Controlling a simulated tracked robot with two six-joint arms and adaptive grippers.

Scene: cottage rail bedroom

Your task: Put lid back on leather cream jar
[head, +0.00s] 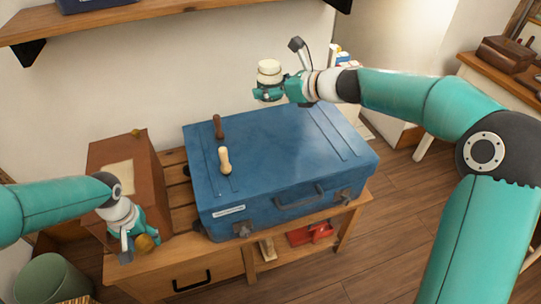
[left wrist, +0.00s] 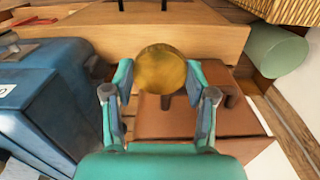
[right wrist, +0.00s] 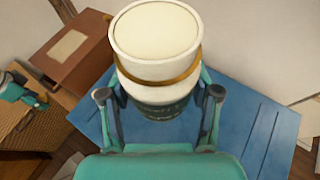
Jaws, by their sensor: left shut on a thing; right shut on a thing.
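The jar (head: 269,72) has a pale cream upper part, a gold band and a dark green lower part. My right gripper (head: 270,93) is shut on it and holds it upright above the blue suitcase's back edge. The jar fills the top of the right wrist view (right wrist: 155,42), its pale round top facing the camera. The lid (head: 145,243), a gold-brown disc, is in my left gripper (head: 138,246), low at the left near the bench's front. In the left wrist view the lid (left wrist: 161,69) sits between both fingers. Lid and jar are far apart.
A blue suitcase (head: 280,160) covers most of the wooden bench (head: 205,272). A brown-handled tool (head: 217,126) and a pale-handled tool (head: 224,160) lie on it. A brown box (head: 133,160) stands left, beside my left arm. A wall shelf (head: 150,13) runs above.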

